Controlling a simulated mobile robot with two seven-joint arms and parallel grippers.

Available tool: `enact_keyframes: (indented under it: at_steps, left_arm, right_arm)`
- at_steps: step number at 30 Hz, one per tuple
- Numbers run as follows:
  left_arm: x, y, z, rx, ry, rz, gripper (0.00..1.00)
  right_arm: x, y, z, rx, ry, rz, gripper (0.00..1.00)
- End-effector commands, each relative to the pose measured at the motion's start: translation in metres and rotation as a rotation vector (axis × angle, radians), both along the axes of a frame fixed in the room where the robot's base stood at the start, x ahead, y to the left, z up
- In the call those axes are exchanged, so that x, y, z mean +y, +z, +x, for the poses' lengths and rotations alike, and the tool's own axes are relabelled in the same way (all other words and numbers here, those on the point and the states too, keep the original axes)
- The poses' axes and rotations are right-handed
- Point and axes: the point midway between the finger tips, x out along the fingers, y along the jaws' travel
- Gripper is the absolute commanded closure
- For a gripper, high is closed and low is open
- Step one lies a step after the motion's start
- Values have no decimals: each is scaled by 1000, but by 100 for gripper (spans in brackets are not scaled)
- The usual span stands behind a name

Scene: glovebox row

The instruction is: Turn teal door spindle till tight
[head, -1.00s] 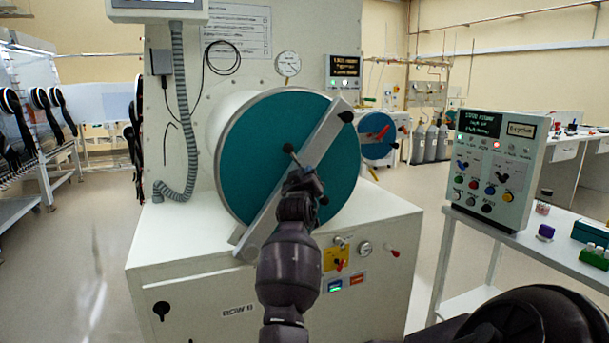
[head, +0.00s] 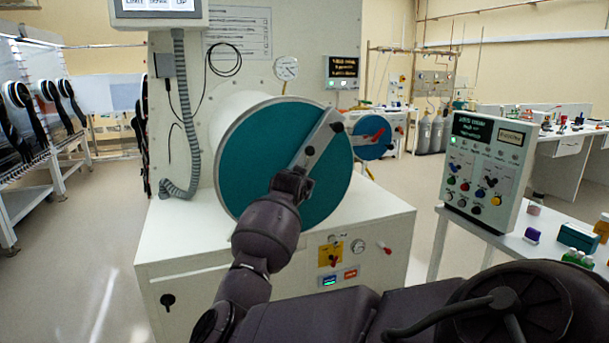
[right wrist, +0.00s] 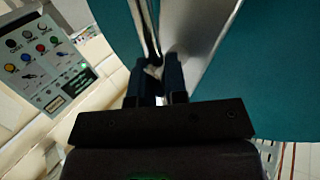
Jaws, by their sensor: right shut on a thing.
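The round teal door (head: 245,175) is closed on the white cylindrical chamber port. A pale metal bar (head: 318,140) crosses it diagonally. Near its middle, the spindle's dark handle knob (head: 309,151) shows just above and right of my right gripper (head: 298,172). The rest of the spindle is hidden behind the gripper and wrist. In the right wrist view, my gripper's two dark fingers (right wrist: 153,75) are close together on the spindle handle, beside the bar's edge and the teal door (right wrist: 280,90). How tight the spindle is cannot be seen. My left gripper is not in view.
A white cabinet (head: 200,285) with switches and a gauge stands below the door. A control box (head: 487,170) sits on a side table at right with small coloured items. Open floor lies at left.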

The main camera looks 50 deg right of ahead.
Motion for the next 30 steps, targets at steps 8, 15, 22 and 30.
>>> enact_keyframes:
  at_steps: [8, 15, 22, 30]
  left_arm:
    - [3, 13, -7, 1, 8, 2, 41]
    - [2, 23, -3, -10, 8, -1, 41]
    - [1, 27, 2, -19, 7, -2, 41]
    - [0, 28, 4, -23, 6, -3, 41]
  right_arm:
    - [-1, 2, -1, -78, 0, 128, 100]
    - [-1, 0, 0, -106, 1, 177, 100]
    - [0, -2, 0, -113, 1, 188, 100]
    - [0, -2, 0, -114, 0, 188, 80]
